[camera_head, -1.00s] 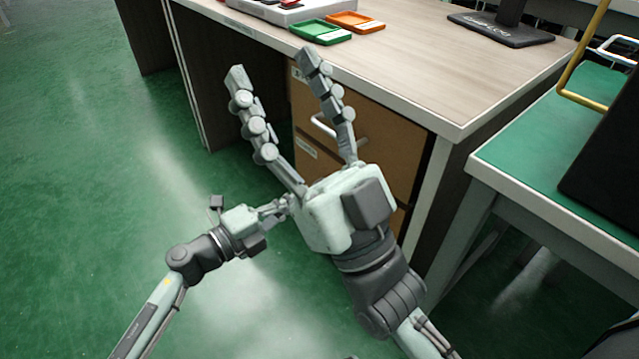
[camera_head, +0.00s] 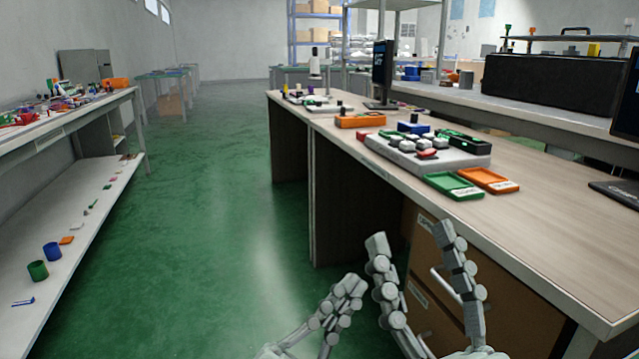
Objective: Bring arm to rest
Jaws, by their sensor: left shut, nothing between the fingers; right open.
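My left gripper (camera_head: 346,285) is at the bottom middle of the head view, with its fingers together and nothing between them. My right gripper (camera_head: 409,240) is just right of it, with two long grey fingers spread wide and nothing between them. Most of both arms is below the picture's edge. The gap between the two grippers is small; I cannot tell whether they touch.
A grey fixture box (camera_head: 425,158) with several knobs stands on the desk. A green tray (camera_head: 453,186) and an orange tray (camera_head: 487,179) lie in front of it. A brown drawer front (camera_head: 510,310) is close to the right gripper. Green floor (camera_head: 210,230) is clear to the left, up to a white shelf unit (camera_head: 75,225).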

